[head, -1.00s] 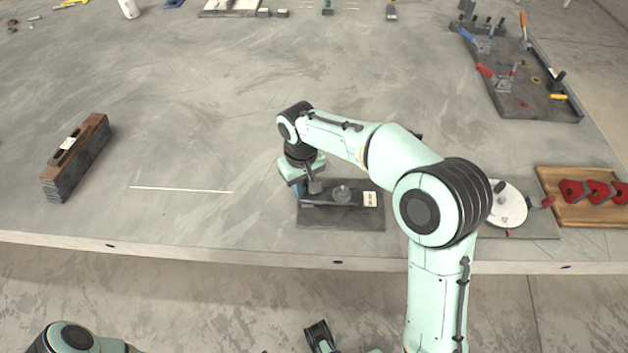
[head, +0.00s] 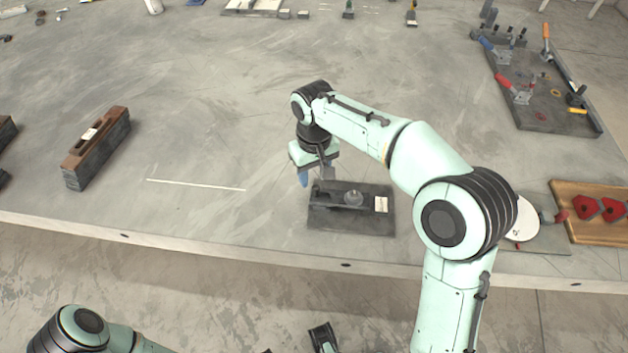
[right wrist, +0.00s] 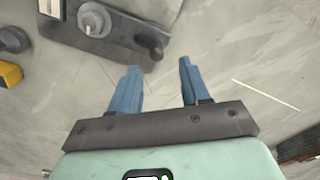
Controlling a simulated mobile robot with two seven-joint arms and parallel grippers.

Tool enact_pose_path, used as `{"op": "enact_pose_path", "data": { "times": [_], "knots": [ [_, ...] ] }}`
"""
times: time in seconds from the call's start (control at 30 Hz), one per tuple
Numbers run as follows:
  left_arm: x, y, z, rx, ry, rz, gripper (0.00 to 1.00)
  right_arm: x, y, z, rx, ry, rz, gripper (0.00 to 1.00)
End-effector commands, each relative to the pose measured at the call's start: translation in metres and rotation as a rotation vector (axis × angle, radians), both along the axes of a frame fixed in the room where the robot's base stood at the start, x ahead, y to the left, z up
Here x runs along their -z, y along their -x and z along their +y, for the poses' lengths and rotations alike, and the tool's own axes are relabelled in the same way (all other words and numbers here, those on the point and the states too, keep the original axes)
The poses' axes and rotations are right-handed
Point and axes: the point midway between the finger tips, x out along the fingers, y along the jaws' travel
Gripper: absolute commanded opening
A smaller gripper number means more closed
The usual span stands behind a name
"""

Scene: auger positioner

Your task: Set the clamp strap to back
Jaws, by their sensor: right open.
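The clamp strap (head: 333,196) is a dark bar on a dark fixture plate (head: 350,223) near the table's front edge. It carries a round grey knob or nut (head: 353,198). In the right wrist view the strap (right wrist: 130,34) runs across the upper left, with the round nut (right wrist: 93,20) on it and a dark knob at its end near my fingers. My right gripper (right wrist: 157,82) is open, its blue fingers apart with bare table between them. In the head view the right gripper (head: 304,178) hangs beside the plate's back left corner, apart from the strap.
A pale label (head: 381,204) is on the plate's right side. A white disc (head: 521,218) and a wooden tray with red parts (head: 563,226) lie to the right. A brown-topped block (head: 97,148) stands left. The table between is clear, with a white line (head: 195,184).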

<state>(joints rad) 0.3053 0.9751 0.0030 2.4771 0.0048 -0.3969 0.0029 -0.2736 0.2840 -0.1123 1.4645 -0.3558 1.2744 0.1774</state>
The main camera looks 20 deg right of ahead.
Motion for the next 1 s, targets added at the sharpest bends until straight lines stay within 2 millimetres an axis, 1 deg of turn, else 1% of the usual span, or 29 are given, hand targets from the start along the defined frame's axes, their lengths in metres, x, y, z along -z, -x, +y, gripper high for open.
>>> {"op": "enact_pose_path", "data": {
  "times": [0.03, 0.2, 0.3, 0.4, 0.53, 1.0],
  "knots": [
    [-0.004, 0.001, 0.0, 0.0, 0.0, 0.003, 0.43, -0.016, -0.001, 0.001, 0.0, -0.001, -0.005, 0.46],
    [-0.01, 0.003, 0.0, 0.002, 0.002, 0.013, 0.43, -0.05, -0.001, 0.001, -0.001, -0.002, -0.005, 0.46],
    [-0.013, 0.003, 0.0, 0.003, 0.002, 0.016, 0.43, -0.064, -0.001, 0.001, -0.001, -0.001, -0.004, 0.46],
    [-0.014, 0.003, 0.0, 0.003, 0.001, 0.018, 0.43, -0.073, -0.001, 0.001, -0.001, -0.001, -0.003, 0.46],
    [-0.014, 0.004, 0.0, 0.003, 0.002, 0.02, 0.43, -0.077, 0.0, 0.001, -0.001, -0.001, -0.001, 0.46],
    [-0.014, 0.004, 0.0, 0.004, 0.002, 0.019, 0.43, -0.077, 0.0, 0.001, -0.001, -0.001, -0.001, 0.46]
  ]
}}
